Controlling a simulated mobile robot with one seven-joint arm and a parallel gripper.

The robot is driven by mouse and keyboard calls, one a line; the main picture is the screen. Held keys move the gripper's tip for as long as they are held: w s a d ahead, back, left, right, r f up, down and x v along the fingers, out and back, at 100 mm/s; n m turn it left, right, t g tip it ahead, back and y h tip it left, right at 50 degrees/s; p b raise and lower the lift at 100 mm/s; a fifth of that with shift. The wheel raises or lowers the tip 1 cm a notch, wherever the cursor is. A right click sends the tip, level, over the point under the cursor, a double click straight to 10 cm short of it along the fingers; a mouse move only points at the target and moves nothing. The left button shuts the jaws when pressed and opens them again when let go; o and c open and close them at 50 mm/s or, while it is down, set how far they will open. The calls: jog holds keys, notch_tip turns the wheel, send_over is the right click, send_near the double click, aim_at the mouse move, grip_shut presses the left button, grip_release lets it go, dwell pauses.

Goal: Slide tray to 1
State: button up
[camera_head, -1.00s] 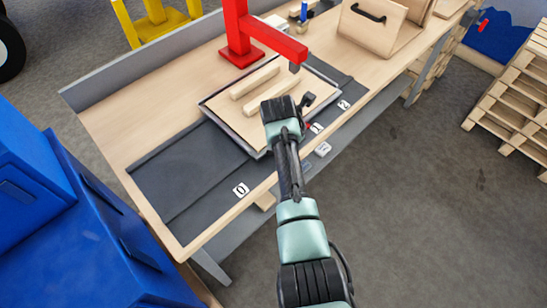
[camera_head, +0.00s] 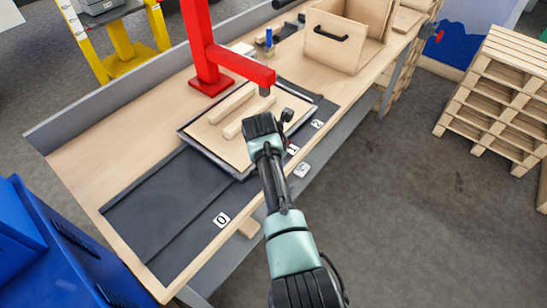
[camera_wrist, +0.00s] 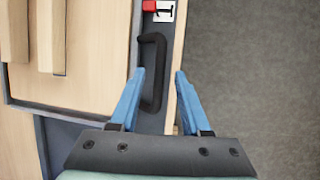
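The tray (camera_head: 187,133) is a light wooden board with a dark rim, holding two wooden bars, on the dark track (camera_head: 150,215) of the bench. Label 0 (camera_head: 222,220), label 1 (camera_head: 292,149) and label 2 (camera_head: 317,124) run along the front edge. In the wrist view, the tray (camera_wrist: 95,85) is at left, with a black handle (camera_wrist: 160,45) on its front side. A red marker (camera_wrist: 148,5) sits beside label 1 (camera_wrist: 166,12). My gripper (camera_wrist: 160,73) is open. The handle shows between its blue fingers; I cannot tell the height gap.
A red press arm (camera_head: 240,65) overhangs the tray. A wooden box with a black handle (camera_head: 325,35) stands behind on the bench. Blue cabinets (camera_head: 50,250) are at left, pallets (camera_head: 495,95) at right. The floor in front is clear.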

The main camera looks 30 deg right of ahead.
jog(key=v, duration=1.3)
jog(key=shift+p, duration=0.3)
jog(key=shift+w, duration=0.1)
